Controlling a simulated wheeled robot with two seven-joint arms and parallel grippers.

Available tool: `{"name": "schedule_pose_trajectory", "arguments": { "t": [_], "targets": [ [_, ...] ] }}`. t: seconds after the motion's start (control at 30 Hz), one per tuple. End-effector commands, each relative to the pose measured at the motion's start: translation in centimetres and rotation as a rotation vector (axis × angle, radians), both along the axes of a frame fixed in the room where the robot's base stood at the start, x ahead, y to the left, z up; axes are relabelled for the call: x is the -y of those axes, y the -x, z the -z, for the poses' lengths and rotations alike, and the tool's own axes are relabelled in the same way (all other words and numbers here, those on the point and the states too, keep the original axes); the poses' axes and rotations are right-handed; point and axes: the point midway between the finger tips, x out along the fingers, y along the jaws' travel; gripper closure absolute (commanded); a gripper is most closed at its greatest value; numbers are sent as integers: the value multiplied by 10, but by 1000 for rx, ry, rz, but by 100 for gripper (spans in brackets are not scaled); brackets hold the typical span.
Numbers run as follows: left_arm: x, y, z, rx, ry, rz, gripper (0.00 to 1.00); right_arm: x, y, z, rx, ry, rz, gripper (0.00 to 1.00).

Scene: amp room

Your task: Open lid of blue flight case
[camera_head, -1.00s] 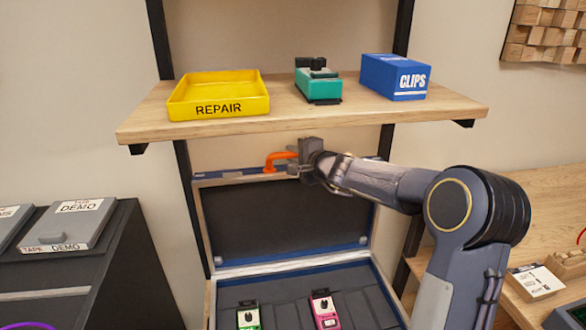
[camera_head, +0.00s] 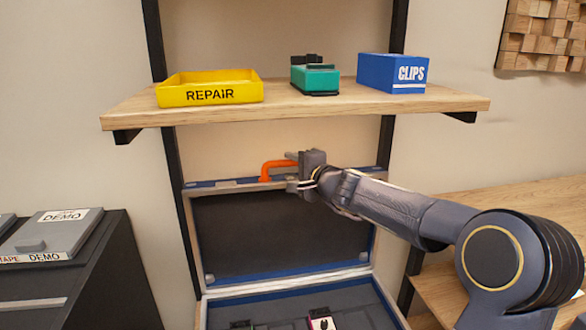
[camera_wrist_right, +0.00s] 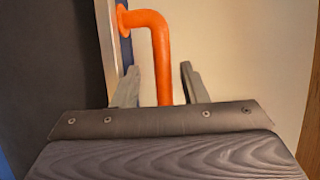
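The blue flight case (camera_head: 290,287) stands below the wooden shelf. Its lid (camera_head: 280,232) is up, roughly upright, with the dark lining facing me. An orange handle (camera_head: 276,165) is at the lid's top edge. My right gripper (camera_head: 291,170) is at this handle. In the right wrist view, the orange handle (camera_wrist_right: 161,60) runs between the two fingers of my right gripper (camera_wrist_right: 160,88), with a gap showing on both sides. The fingers are open. Only the upper part of the case's base shows, with parts of pedals inside. My left gripper is not in view.
The wooden shelf (camera_head: 300,105) above holds a yellow REPAIR tray (camera_head: 210,95), a green pedal (camera_head: 315,79) and a blue CLIPS box (camera_head: 393,73). Dark shelf posts stand behind the lid. A black cabinet (camera_head: 90,275) is at left, a wooden bench (camera_head: 520,195) at right.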

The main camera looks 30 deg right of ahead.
Motion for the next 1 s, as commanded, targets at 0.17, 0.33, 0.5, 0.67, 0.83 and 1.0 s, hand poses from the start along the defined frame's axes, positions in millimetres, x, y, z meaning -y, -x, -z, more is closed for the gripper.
{"name": "schedule_pose_trajectory", "arguments": {
  "t": [0.17, 0.33, 0.5, 0.67, 0.83, 1.0],
  "targets": [
    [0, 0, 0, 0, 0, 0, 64, 0, 0, 0, 0, 0, 0, 60],
    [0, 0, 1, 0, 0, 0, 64, 1, 5, 0, 0, 1, 1, 60],
    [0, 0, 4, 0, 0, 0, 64, 5, 30, -4, 1, 1, 3, 60],
    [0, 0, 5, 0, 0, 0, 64, 9, 57, -7, 1, 1, 2, 60],
    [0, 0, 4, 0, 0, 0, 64, 11, 74, -9, 1, 0, 1, 60],
    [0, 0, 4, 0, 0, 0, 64, 11, 77, -9, -1, 0, 0, 60]
  ]
}}
